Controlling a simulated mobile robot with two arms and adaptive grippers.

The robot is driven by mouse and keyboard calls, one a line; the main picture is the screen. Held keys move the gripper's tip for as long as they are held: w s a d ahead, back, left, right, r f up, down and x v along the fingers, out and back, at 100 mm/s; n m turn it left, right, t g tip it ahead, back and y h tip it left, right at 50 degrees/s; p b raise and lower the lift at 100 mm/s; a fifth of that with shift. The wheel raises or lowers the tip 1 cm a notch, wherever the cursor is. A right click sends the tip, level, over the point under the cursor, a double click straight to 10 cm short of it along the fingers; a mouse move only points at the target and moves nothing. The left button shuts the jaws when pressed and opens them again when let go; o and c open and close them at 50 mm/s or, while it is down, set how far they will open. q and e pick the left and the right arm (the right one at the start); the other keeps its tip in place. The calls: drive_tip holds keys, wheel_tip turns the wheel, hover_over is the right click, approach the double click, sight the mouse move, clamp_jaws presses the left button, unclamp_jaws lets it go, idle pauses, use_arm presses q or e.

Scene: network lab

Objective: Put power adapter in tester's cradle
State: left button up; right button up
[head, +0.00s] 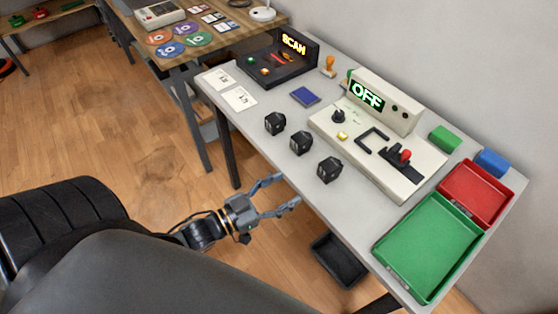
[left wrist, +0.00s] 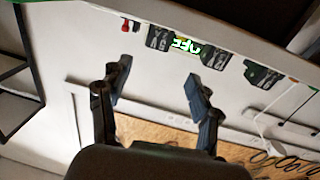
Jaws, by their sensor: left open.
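Three black power adapters stand in a slanted row on the grey table: one at the back (head: 275,123), one in the middle (head: 301,142) and one at the front (head: 330,169). The tester (head: 325,122) is a cream unit with a green "OFF" display (head: 367,95). Its cradle (head: 370,140), a black bracket outline, looks empty. My left gripper (head: 289,189) is open and empty, off the table's near edge and short of the adapters. In the left wrist view the open fingers (left wrist: 158,72) point towards the adapters (left wrist: 216,59). My right gripper is not in view.
A red-knobbed lever (head: 405,156) stands beside the cradle. Green (head: 428,244) and red (head: 480,192) trays fill the table's right end. A dark scanner (head: 275,66) and a blue pad (head: 305,96) lie further left. A black bin (head: 338,262) sits below the table.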

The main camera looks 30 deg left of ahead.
use_arm(q)
drive_tip(key=shift+s+a, duration=0.25)
drive_tip(key=shift+s, duration=0.2)
